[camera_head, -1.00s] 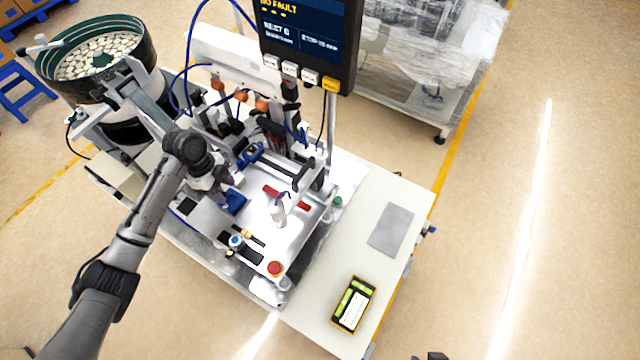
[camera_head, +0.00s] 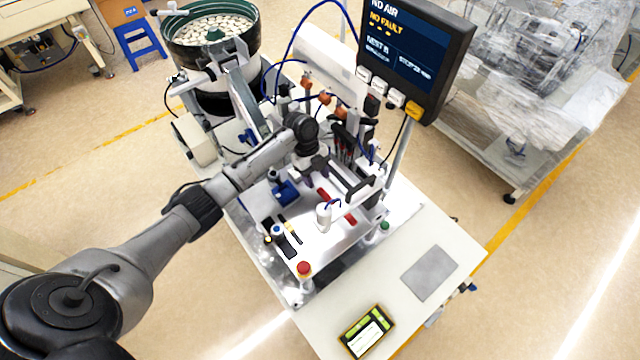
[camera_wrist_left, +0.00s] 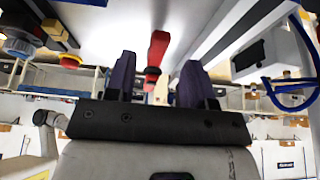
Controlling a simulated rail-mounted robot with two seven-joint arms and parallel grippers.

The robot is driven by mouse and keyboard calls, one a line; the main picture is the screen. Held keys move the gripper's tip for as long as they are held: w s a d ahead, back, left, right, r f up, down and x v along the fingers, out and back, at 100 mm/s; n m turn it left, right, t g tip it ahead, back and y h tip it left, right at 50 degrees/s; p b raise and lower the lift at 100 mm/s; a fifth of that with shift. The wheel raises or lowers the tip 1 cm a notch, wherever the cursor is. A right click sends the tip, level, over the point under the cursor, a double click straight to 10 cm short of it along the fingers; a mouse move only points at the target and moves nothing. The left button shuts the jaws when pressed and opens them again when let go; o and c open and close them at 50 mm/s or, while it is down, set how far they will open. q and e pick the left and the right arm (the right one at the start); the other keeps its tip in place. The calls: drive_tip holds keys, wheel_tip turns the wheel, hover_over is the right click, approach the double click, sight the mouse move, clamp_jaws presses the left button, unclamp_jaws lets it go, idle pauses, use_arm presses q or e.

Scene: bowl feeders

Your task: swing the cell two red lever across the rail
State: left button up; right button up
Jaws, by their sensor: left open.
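In the left wrist view the red lever (camera_wrist_left: 157,50) points toward me, between the two finger lines and beyond the fingertips. My left gripper (camera_head: 316,169) is above the fixture, just behind the lever. Its two dark purple fingers (camera_wrist_left: 157,75) are apart, with nothing visibly clamped between them. The dark wrist hides part of the fingers in the head view. Which cell the lever belongs to cannot be read. My right gripper is out of view.
A blue block (camera_head: 286,191) sits left of the lever. A red button (camera_head: 303,268) is at the plate's front corner. A bowl feeder (camera_head: 212,40) stands behind left, a screen (camera_head: 415,50) behind right. The bench's right side holds a grey plate (camera_head: 429,272) and yellow-edged device (camera_head: 366,332).

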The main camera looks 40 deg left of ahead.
sight(321, 190)
use_arm(q)
drive_tip(key=shift+x, duration=2)
clamp_jaws()
